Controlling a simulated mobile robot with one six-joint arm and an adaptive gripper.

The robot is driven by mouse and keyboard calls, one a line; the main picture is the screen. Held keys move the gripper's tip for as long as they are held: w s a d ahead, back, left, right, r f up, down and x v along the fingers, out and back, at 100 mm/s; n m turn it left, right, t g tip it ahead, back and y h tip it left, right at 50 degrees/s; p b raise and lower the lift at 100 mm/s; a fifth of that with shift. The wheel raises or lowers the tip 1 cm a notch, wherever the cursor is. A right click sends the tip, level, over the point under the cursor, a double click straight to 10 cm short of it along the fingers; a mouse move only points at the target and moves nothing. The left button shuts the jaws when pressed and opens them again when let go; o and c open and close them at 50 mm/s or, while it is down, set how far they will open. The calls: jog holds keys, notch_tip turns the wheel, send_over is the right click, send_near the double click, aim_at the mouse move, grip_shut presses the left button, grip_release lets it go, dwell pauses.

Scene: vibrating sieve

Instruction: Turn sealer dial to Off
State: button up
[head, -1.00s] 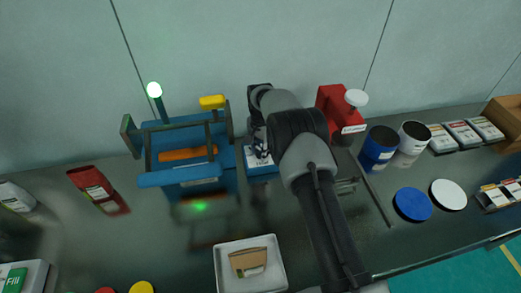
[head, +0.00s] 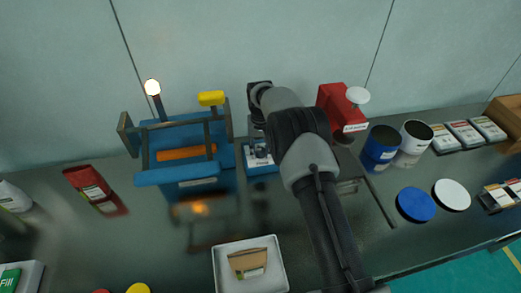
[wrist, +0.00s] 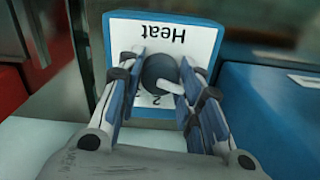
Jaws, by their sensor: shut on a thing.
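The blue dial box (head: 262,169) stands on the table between the blue sieve machine and the red device, partly hidden by my arm. In the wrist view its white face (wrist: 187,35) reads "Heat", upside down, with a "2" below. The dark round dial (wrist: 158,70) has a light pointer toward the lower right. My gripper (wrist: 165,66) is shut on the dial, one finger on each side. In the head view the gripper (head: 258,148) is small and hard to make out.
The blue sieve machine (head: 180,178) with its lamp (head: 152,87) stands left. The red device (head: 338,104) with a white knob stands close on the right. A white tray (head: 218,265) with a brown pouch is in front. Blue and white jars stand further right.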

aim_at(261, 150)
jog(key=shift+n, duration=0.9)
jog(key=o, duration=1.1)
jog(key=shift+r, duration=0.1)
notch_tip(261, 150, up, 12)
jog(key=shift+f, duration=0.1)
